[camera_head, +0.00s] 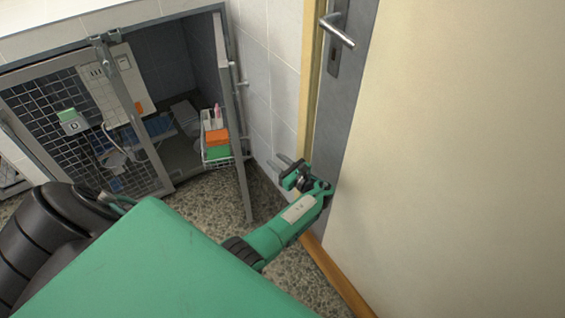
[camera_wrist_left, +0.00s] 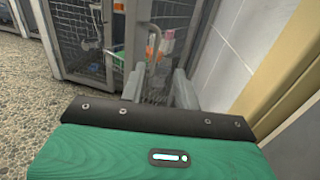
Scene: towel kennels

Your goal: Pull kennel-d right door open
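Kennel-d (camera_head: 165,20) stands at the back left, with a "D" tag (camera_head: 72,125) on its mesh left door (camera_head: 50,115). Its right door (camera_head: 236,150) stands swung outward, seen nearly edge-on, and the right side of the opening shows the dark interior. My left gripper (camera_head: 279,166) is to the right of this door, near the tiled wall. In the left wrist view its two fingers (camera_wrist_left: 158,88) are spread apart, with the mesh door and a grey vertical bar (camera_wrist_left: 153,45) beyond them. I see nothing held. My right gripper is not in view.
A wire basket (camera_head: 216,157) with orange and green boxes hangs by the kennel opening. A cream room door (camera_head: 440,150) with a metal lever handle (camera_head: 337,31) is close on the right. Speckled floor (camera_head: 205,205) is clear in front of the kennel.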

